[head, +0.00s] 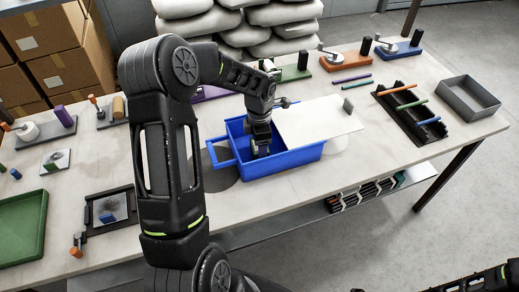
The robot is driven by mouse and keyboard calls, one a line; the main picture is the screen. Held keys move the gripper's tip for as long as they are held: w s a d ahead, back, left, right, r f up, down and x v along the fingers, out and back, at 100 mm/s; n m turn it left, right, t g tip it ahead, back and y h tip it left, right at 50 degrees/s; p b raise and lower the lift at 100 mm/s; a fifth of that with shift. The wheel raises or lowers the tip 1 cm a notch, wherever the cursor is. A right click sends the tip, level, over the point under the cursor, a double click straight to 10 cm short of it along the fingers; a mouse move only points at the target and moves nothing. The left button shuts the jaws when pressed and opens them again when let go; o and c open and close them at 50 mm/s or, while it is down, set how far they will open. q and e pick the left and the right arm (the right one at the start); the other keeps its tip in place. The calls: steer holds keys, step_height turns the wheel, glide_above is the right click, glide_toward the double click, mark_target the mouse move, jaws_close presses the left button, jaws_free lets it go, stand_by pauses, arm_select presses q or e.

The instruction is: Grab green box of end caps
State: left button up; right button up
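A green open tray (22,228) lies at the table's left front edge; no end caps can be made out in it. A small green-sided block (52,162) sits on a white plate behind it. I cannot tell which, if either, is the green box of end caps. My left gripper (261,150) points down into a blue bin (285,160), far to the right of the green tray. Its fingertips are too small and dark to tell whether they are open or hold anything. Only part of my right arm shows at the bottom right; its gripper is out of view.
A white lid or panel (318,122) covers the blue bin's right part. A black rack (415,112) with coloured rods and a grey open tray (467,97) are at the right. A dark frame (110,210) lies beside the green tray. The table's front right is clear.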

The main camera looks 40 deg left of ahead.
arm_select(q)
steer(key=c, duration=0.4)
steer(key=shift+r, duration=0.1)
step_height(320, 180, up, 10)
steer(key=shift+f+b, duration=0.1)
steer(key=shift+b, duration=0.85)
